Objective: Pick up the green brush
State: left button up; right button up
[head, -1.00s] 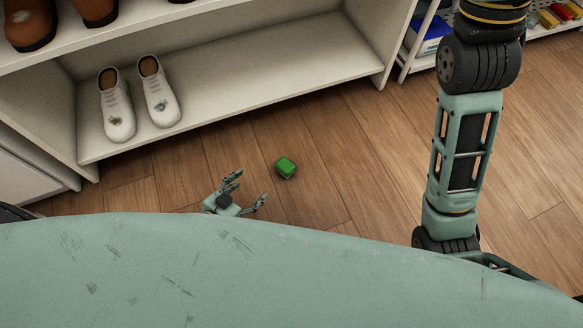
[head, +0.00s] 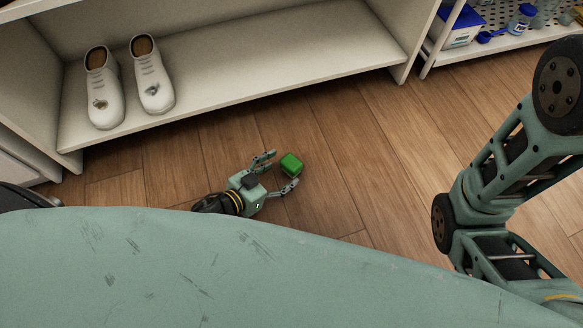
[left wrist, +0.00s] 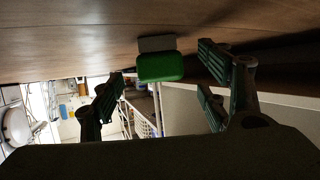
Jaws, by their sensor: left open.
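The green brush (head: 291,164) lies on the wooden floor in front of the low white shelf. My left gripper (head: 278,172) is open and low over the floor, with its fingertips close to the brush on either side of its near end. In the left wrist view the brush (left wrist: 160,67) shows as a green block with a grey part, ahead of and between the spread fingers (left wrist: 165,85). I cannot tell whether any finger touches it. My right arm stands at the right of the head view, and its gripper is not in view.
White shoes (head: 128,82) stand on the bottom board of the white shelf (head: 270,88) behind the brush. A second rack (head: 500,46) with a blue-and-white box (head: 459,27) and bottles is at the upper right. The floor (head: 350,140) around the brush is clear.

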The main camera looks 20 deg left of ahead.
aim_at(290, 165)
pick_arm(q)
jog(key=shift+b+x, duration=0.55)
jog(key=shift+x, duration=0.85)
jog(key=shift+s, duration=0.1)
jog(key=shift+c, duration=0.2)
jog(key=c, duration=1.2)
jog(key=shift+c, duration=0.2)
